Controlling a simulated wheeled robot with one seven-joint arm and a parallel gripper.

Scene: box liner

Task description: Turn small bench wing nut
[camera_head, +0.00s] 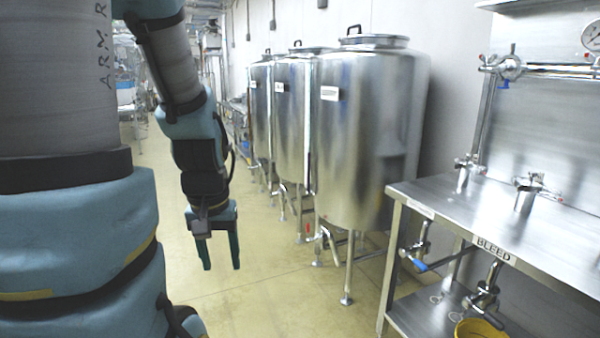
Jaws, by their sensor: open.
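My gripper (220,267) hangs at the left of centre, pointing down, with its two green fingers apart and nothing between them. It is over open floor in front of the tanks, well to the left of the steel bench (423,190). Two metal clamp fittings stand on the bench: one at the foot of a vertical pipe (467,162), and one on a short upright stub (528,190). Each has small protruding parts that may include a wing nut. They are too small to tell clearly which is the small bench wing nut.
Several steel tanks (365,130) on legs stand between my gripper and the back wall. Under the bench are a blue-handled valve (416,258), another valve (487,290) below the "BLEED" label, and a yellow bucket (478,329). Floor (290,290) is clear before the bench.

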